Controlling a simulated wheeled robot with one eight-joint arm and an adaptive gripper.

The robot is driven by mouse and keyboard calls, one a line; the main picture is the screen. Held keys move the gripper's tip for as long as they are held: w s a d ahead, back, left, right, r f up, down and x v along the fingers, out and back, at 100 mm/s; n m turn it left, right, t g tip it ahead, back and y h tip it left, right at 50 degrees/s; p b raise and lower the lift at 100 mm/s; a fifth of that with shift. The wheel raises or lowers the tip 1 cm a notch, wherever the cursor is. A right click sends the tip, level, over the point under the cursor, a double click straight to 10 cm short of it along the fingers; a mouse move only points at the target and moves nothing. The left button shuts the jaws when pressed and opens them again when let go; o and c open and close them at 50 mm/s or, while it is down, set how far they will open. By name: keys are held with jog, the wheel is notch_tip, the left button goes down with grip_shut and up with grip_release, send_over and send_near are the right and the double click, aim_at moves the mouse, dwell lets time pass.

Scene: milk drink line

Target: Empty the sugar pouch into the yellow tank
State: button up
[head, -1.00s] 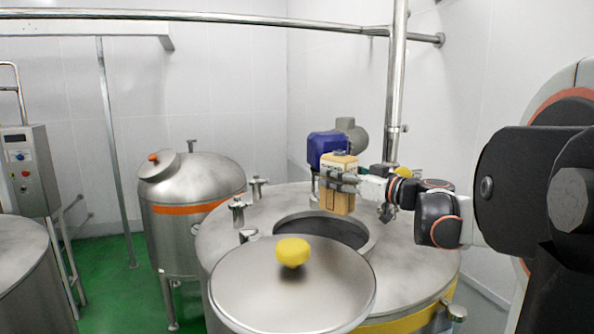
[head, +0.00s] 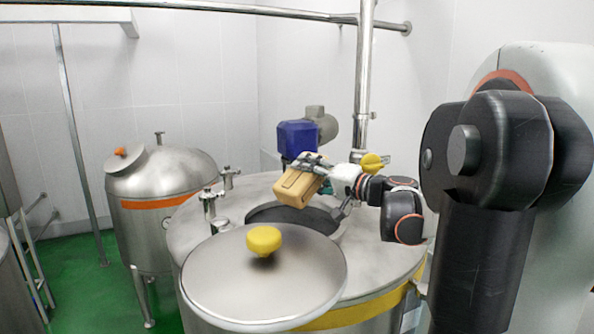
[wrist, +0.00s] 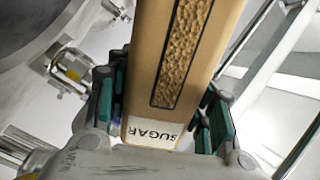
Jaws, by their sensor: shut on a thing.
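The sugar pouch (head: 298,187) is a tan block-shaped pack, tilted over the open round hatch (head: 270,213) of the yellow tank (head: 380,305). In the wrist view the pouch (wrist: 205,50) shows a label reading SUGAR and a textured window strip. My gripper (head: 316,163) is shut on the pouch, with green-padded fingers on both sides of it in the wrist view. The tank is steel with a yellow band. Its lid (head: 215,285) with a yellow knob (head: 264,240) stands swung open at the front. Whether sugar is flowing out cannot be seen.
A blue motor (head: 298,138) and a vertical steel pipe (head: 364,90) stand behind the hatch. Small valve fittings (head: 209,205) rise from the tank top on the left. A smaller tank with an orange band (head: 150,203) stands at left on green floor (head: 75,270).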

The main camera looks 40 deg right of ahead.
jog(key=f+m, duration=0.1)
jog(key=m, duration=0.2)
jog(key=shift+f+m, duration=0.35)
jog(key=shift+m, duration=0.05)
jog(key=m, duration=0.1)
jog(key=f+m+b, duration=0.1)
jog(key=m, duration=0.1)
jog(key=shift+f+m, duration=0.25)
jog(key=shift+m, duration=0.05)
jog(key=m+b, duration=0.1)
jog(key=m, duration=0.2)
jog(key=f+m+b, duration=0.1)
jog(key=m, duration=0.1)
jog(key=shift+f+m, duration=0.2)
jog(key=shift+m, duration=0.2)
dwell(1.5)
